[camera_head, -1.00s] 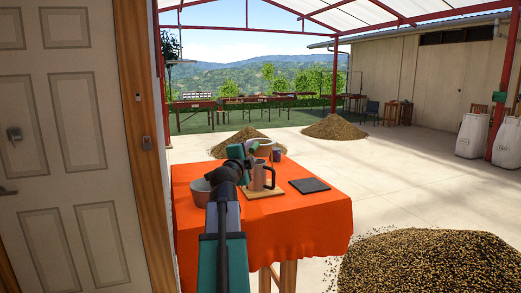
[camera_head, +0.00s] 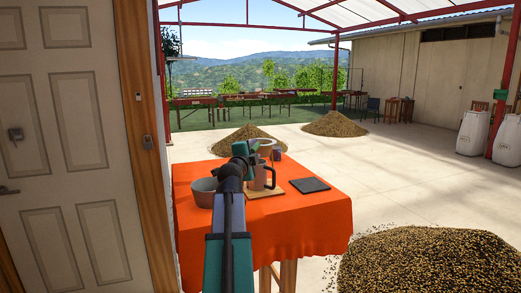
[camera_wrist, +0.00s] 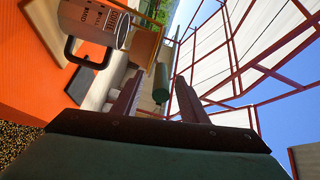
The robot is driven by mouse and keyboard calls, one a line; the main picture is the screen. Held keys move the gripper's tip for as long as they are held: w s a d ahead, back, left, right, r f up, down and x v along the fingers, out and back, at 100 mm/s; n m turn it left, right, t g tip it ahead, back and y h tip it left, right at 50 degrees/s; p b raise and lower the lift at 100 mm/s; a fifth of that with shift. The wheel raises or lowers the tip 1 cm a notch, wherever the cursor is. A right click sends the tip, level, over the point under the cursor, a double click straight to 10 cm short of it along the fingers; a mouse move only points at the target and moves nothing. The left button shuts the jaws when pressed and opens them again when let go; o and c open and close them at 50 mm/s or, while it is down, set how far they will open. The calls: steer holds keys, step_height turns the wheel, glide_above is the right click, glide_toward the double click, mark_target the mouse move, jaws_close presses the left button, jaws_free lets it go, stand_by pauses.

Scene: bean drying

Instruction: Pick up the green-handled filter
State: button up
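The green handle (camera_wrist: 161,82) of the filter shows in the wrist view as a short cylinder, beyond and between my finger tips. In the head view a pale round rim (camera_head: 266,146), likely the filter, shows just right of my gripper (camera_head: 248,152). My gripper's two fingers (camera_wrist: 158,92) are spread apart in the wrist view, with nothing visibly clamped. Whether the handle lies between the fingers or only beyond them, I cannot tell. My wrist hides part of the filter in the head view.
A metal mug (camera_head: 260,178) with a dark handle stands on a wooden board (camera_head: 272,191). A grey bowl (camera_head: 203,192) is at left and a flat black pad (camera_head: 310,185) at right. All are on the orange-covered table (camera_head: 300,225). A door (camera_head: 70,150) stands at left.

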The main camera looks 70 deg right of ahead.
mark_target(257, 145)
steer(key=shift+w+d+r+p, duration=0.1)
steer(key=shift+d+p, duration=0.5)
steer(key=shift+d, duration=1.1)
jaws_close()
steer(key=shift+r, duration=0.1)
steer(key=shift+r, duration=0.1)
step_height(257, 145, up, 28)
steer(key=b, duration=0.5)
stand_by(0.4)
